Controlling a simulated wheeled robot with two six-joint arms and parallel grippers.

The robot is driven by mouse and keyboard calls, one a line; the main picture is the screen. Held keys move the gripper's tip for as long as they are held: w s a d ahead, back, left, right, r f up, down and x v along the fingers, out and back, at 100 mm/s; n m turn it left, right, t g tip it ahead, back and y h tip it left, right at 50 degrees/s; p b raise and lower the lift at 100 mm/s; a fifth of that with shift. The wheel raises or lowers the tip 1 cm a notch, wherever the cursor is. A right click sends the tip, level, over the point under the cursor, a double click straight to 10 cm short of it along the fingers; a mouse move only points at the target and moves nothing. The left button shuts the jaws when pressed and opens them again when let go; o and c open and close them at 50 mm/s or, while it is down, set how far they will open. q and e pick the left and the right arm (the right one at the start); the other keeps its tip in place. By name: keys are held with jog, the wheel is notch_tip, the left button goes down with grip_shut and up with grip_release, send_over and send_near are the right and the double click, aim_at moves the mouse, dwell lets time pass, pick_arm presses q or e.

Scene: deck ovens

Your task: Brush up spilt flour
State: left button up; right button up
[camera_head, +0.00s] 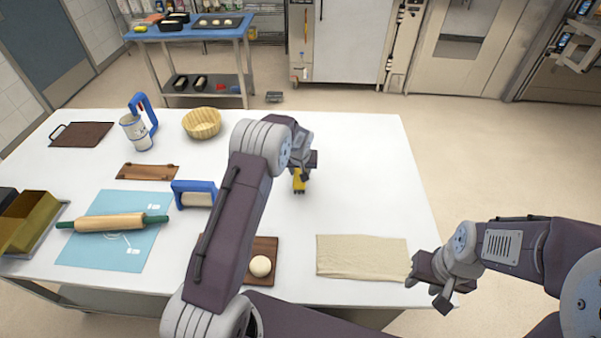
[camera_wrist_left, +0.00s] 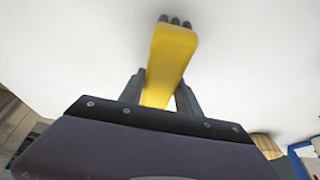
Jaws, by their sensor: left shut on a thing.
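My left gripper (camera_head: 303,170) is shut on a yellow brush (camera_head: 299,182) over the middle of the white table. In the left wrist view, the yellow brush (camera_wrist_left: 170,60) sits between the two dark fingers of my left gripper (camera_wrist_left: 160,92), with several dark tufts at its far end. Whether the brush touches the table cannot be told. My right gripper (camera_head: 428,291) is open and empty at the table's front right edge. No flour can be made out on the white surface.
The white table (camera_head: 370,170) is clear at the right and back. A beige cloth (camera_head: 360,257), a dough ball (camera_head: 260,266) on a brown board, a rolling pin (camera_head: 110,222) on a blue mat, a blue-handled tool (camera_head: 195,194) and a basket (camera_head: 202,123) lie around.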

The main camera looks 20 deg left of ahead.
pick_arm(q)
jog(key=shift+d+r+p, duration=0.25)
jog(key=shift+r+p, duration=0.25)
jog(key=shift+r, duration=0.55)
jog(key=shift+a+r+p, duration=0.2)
jog(key=shift+r+p, duration=0.6)
jog(key=shift+r, duration=0.65)
jog(key=shift+d+r+p, duration=0.15)
jog(key=shift+r+p, duration=0.05)
jog(key=shift+p, duration=0.15)
